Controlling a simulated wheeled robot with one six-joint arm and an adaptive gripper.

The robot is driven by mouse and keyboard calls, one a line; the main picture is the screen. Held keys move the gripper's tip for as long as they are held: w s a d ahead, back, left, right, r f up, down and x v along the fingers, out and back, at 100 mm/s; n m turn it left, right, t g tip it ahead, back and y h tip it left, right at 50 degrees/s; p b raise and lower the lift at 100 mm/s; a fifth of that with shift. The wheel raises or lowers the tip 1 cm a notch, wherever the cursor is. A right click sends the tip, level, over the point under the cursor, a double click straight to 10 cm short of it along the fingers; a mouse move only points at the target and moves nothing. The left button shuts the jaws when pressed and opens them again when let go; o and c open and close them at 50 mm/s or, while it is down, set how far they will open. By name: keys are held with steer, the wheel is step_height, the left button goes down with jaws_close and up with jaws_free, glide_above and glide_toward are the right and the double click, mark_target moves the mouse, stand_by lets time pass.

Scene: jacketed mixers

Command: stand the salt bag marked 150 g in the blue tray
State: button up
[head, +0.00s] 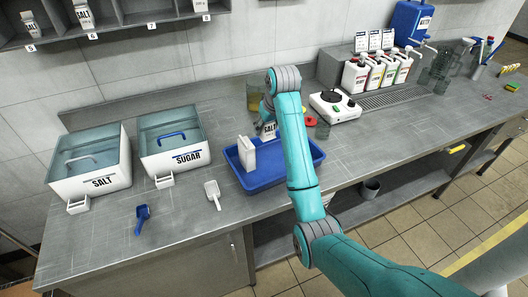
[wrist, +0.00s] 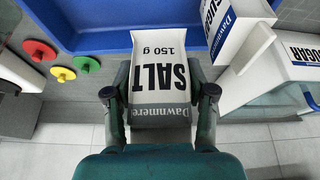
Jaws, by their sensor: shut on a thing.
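The white salt bag marked 150 g (wrist: 165,75) has a dark band reading Dawnmere and is held between the two fingers of my gripper (wrist: 160,98). In the head view the bag (head: 268,130) is at the back edge of the blue tray (head: 290,178), partly hidden by my arm. In the wrist view its far end overlaps the tray's blue wall (wrist: 110,42). I cannot tell whether it touches the tray. A white sugar bag (wrist: 236,28) stands in the tray; in the head view it (head: 245,154) is at the tray's left side.
A sugar bin (head: 178,145) and a salt bin (head: 90,165) stand left of the tray. A white scale (head: 335,108) is to its right. Red, green and yellow discs (wrist: 62,74) lie near the tray. Scoops (head: 212,192) lie in front of the bins.

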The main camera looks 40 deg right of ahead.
step_height(320, 180, down, 10)
steer(key=shift+r, duration=0.15)
stand_by(0.4)
steer(key=o, duration=1.2)
steer(key=shift+c, duration=0.2)
